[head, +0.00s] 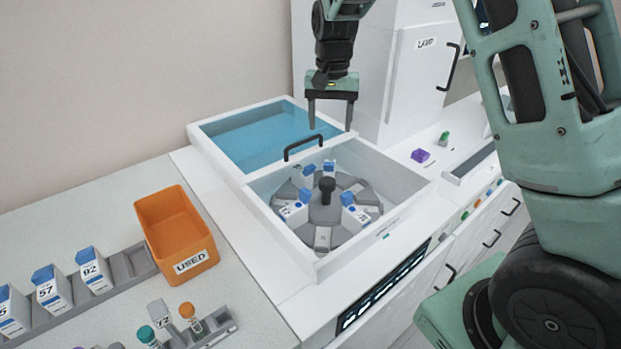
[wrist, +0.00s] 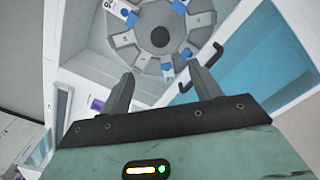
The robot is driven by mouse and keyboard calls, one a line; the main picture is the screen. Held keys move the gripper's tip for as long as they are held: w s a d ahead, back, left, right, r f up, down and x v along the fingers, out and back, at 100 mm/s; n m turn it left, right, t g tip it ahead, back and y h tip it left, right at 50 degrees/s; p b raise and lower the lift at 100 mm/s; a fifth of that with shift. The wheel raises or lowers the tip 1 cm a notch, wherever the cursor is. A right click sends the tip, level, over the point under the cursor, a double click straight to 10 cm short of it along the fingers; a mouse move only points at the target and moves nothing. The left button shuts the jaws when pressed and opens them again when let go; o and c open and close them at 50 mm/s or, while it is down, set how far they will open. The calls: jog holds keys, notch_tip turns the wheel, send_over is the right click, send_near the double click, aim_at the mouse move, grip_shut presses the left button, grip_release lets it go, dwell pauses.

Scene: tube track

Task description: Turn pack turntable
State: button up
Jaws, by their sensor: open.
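The pack turntable (head: 323,236) is a grey round carousel with a dark central knob (head: 327,190), inside an open white box. It carries several blue-and-white packs, among them one at the front left (head: 293,212) and one at the right (head: 353,212); some slots look empty. The turntable also shows in the wrist view (wrist: 165,48), with its dark hub near the middle. My gripper (head: 330,123) points down above the back edge of the box, apart from the turntable. Its fingers are spread with nothing between them. In the wrist view, my gripper (wrist: 157,85) shows its fingers below the turntable.
The blue transparent lid (head: 255,138) with its black handle (head: 304,147) is slid back, left of my gripper. A white cabinet marked LAMP (head: 415,75) stands behind. An orange USED bin (head: 175,232) and a rack of packs (head: 50,312) are at the left. A purple item (head: 420,155) lies at right.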

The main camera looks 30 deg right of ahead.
aim_at(327, 181)
notch_tip(327, 181, down, 17)
jog(key=p, duration=0.2)
jog(key=shift+f+p, duration=0.15)
jog(key=shift+p, duration=0.2)
jog(key=shift+c, duration=0.3)
grip_shut()
jog(key=shift+m, duration=0.5)
jog(key=shift+m+p, duration=0.4)
jog(key=shift+m, duration=1.2)
jog(key=shift+w+m+p, duration=0.1)
jog(key=shift+m+p, duration=0.3)
jog(key=shift+m, duration=1.8)
